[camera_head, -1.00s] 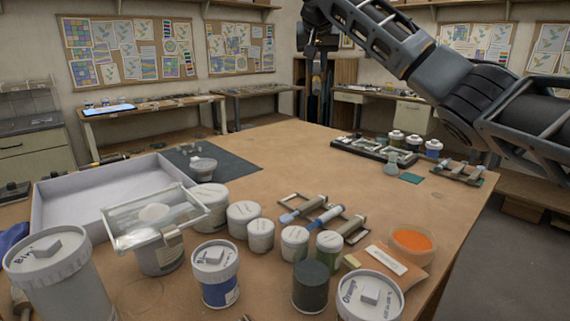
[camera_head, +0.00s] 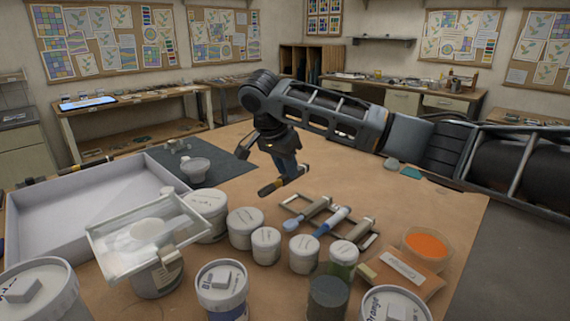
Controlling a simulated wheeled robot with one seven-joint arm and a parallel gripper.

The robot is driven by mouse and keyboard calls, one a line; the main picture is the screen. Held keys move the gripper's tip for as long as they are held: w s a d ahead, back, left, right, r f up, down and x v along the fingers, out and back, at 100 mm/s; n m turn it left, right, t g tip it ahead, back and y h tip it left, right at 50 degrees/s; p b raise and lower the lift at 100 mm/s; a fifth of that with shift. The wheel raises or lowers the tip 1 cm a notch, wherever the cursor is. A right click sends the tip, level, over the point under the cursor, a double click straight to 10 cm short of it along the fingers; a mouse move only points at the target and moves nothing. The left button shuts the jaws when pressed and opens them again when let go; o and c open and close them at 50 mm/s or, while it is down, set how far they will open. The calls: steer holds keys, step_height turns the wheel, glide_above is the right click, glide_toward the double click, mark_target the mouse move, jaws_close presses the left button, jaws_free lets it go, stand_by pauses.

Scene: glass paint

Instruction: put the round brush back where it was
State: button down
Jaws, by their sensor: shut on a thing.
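My gripper (camera_head: 285,177) points down above the table, behind the jars and left of the near tool rack. It is shut on a short, dark, roughly level tool with a tan band (camera_head: 268,188), which I take to be the round brush. Its bristle tip is too small to tell.
White lidded jars (camera_head: 245,227) crowd the front. A clear glass sheet (camera_head: 110,250) lies on a pot beside the large pale tray (camera_head: 50,213). An orange bowl (camera_head: 427,243) stands right. Bare tabletop (camera_head: 370,195) lies behind the rack. My arm hides the far-right table items.

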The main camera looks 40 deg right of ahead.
mark_target(291, 182)
steer(key=shift+s+d+f, duration=0.3)
steer(key=shift+s+d, duration=0.05)
steer(key=shift+s, duration=0.05)
step_height(291, 182, down, 4)
steer(key=b, duration=0.4)
steer(key=shift+f, duration=0.25)
steer(key=shift+r, duration=0.1)
steer(key=shift+a+p, duration=0.1)
steer(key=shift+p, duration=0.45)
steer(key=shift+f, duration=0.55)
stand_by(1.0)
steer(key=c, duration=0.9)
jaws_free()
steer(key=shift+r, duration=0.1)
